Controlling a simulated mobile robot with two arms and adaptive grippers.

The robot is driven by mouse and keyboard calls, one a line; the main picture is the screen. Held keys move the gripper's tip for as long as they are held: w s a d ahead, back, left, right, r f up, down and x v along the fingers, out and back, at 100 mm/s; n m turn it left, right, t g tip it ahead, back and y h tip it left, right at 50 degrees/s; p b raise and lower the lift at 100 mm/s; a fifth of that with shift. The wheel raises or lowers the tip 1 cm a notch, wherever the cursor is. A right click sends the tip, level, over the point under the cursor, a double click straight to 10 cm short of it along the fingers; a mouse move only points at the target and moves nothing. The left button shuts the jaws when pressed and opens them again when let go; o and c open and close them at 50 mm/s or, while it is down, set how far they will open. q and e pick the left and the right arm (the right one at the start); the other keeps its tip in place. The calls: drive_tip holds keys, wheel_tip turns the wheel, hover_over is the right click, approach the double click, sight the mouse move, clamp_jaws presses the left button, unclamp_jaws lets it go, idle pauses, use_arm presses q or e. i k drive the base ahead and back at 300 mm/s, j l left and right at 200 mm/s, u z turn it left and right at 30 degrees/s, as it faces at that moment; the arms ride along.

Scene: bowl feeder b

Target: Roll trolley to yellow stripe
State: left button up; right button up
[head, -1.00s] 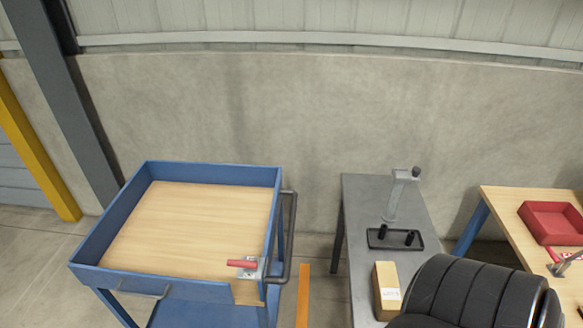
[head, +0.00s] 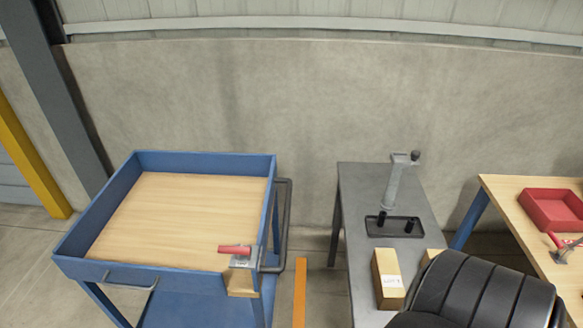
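The blue trolley (head: 95,268) stands at the left, with a wooden top inside raised blue sides. A dark push handle (head: 286,225) is on its right side, and a small grey handle (head: 130,284) is on its near side. A red-handled clamp (head: 237,250) sits at its near right corner. An orange-yellow stripe (head: 300,290) lies on the floor just right of the trolley, between it and the grey table. The trolley's right side is apart from the stripe in the picture. Neither of my grippers is in view.
A grey table (head: 355,195) with a black tray (head: 376,231), a grey post device (head: 398,180) and a box (head: 388,278) stands right of the stripe. A wooden bench (head: 500,205) holds a red bin (head: 550,209). A black padded shape (head: 480,295) blocks the lower right. A concrete wall (head: 320,120) is behind.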

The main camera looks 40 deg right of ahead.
sight(169, 209)
drive_tip(key=i+l+z, duration=0.1)
drive_tip(key=z, duration=0.3)
drive_tip(key=i+l+z, duration=0.1)
drive_tip(key=z, duration=0.3)
drive_tip(key=i+l+z, duration=0.15)
drive_tip(key=z, duration=0.25)
